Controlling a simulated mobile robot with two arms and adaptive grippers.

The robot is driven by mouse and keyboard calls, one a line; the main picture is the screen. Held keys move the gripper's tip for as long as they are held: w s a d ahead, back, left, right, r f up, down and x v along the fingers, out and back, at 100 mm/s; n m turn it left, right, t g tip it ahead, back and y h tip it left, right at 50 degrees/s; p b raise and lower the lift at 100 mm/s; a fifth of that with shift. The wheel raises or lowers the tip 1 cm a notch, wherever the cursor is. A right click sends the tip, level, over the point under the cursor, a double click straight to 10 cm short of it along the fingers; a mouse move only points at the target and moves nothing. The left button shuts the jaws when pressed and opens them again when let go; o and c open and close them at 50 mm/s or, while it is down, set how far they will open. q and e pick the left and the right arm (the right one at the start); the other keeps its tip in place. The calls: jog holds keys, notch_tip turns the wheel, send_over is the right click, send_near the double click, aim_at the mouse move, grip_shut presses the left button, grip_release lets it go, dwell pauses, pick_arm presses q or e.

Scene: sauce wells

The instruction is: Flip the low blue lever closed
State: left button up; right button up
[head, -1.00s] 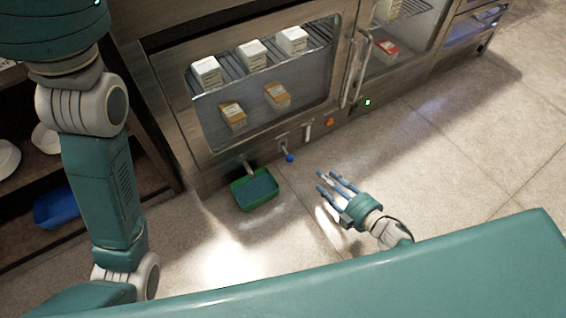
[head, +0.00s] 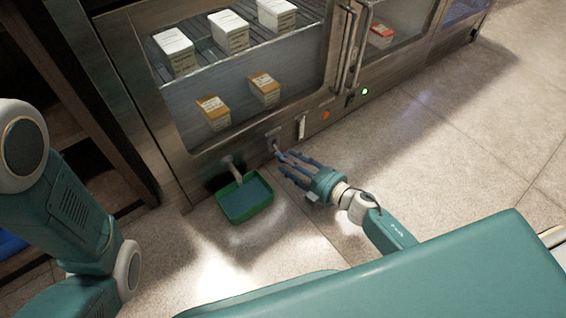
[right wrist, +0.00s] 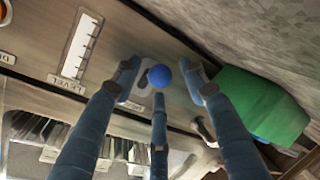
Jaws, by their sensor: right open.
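The low blue lever shows in the right wrist view as a round blue knob (right wrist: 161,76), seen between my fingertips. In the head view its metal stem (head: 274,143) comes out low on the steel cabinet front; the knob is hard to tell from my blue fingers there. My right gripper (head: 288,164) is open, its fingers spread around the knob and pointing at the cabinet. Whether a finger touches the knob cannot be told. My left arm is at the left of the head view, its gripper out of view.
A green tray (head: 221,210) stands on the floor under a spout (head: 231,167), left of the lever. A white level gauge (right wrist: 81,45) is beside the lever. An orange button (head: 326,114) and green light (head: 365,91) sit farther right. Floor on the right is clear.

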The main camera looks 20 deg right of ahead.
jog(key=shift+b+x, duration=0.35)
jog(key=shift+x, duration=0.85)
grip_shut()
